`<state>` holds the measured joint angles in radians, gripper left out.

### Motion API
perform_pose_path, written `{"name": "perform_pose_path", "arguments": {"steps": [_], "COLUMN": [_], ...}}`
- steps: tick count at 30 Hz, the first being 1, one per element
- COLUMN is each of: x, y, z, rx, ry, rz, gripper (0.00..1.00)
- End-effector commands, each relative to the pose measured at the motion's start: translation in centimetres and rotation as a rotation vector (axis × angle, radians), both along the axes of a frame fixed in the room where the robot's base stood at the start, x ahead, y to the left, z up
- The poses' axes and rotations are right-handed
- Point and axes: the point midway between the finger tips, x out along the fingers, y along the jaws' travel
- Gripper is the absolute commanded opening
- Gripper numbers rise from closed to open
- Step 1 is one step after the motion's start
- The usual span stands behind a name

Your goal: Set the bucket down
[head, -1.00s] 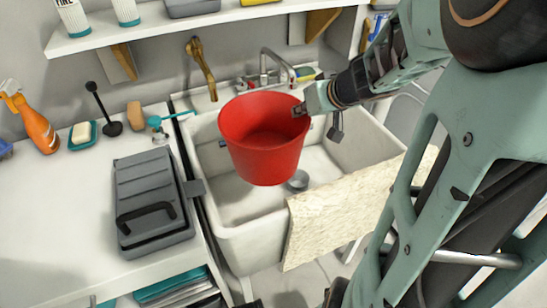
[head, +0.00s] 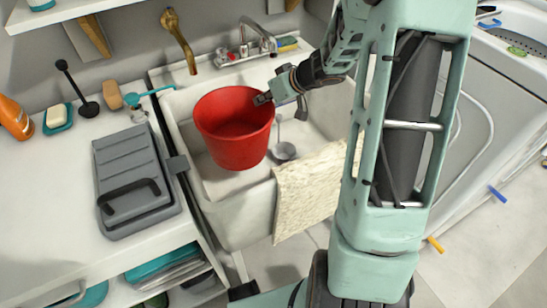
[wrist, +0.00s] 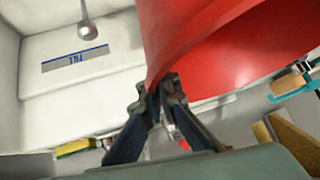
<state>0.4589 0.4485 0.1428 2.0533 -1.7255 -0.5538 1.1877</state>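The red bucket (head: 236,140) is upright and empty in the head view, held over the white sink basin (head: 232,218). My gripper (head: 263,99) is at the bucket's right rim. In the wrist view my gripper (wrist: 160,92) has both fingers closed on the rim of the red bucket (wrist: 215,45).
A grey toolbox (head: 133,180) lies on the counter left of the sink. A tap (head: 250,38) stands behind the bucket. A beige cloth (head: 305,190) hangs over the sink's front edge. A washing machine (head: 500,60) stands at the right.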

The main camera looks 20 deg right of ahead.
Motion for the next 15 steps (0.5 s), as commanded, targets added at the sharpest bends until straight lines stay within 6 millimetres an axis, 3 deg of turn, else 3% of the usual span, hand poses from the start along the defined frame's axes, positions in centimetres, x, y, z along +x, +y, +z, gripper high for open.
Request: {"name": "perform_pose_path", "arguments": {"steps": [6, 15], "x": [2.0, 3.1], "y": [1.8, 3.3], "z": [-1.0, -3.2], "rx": [-0.002, -0.015], "ry": [0.002, -0.002], "rz": [0.085, 0.154], "gripper": [0.00, 0.00]}}
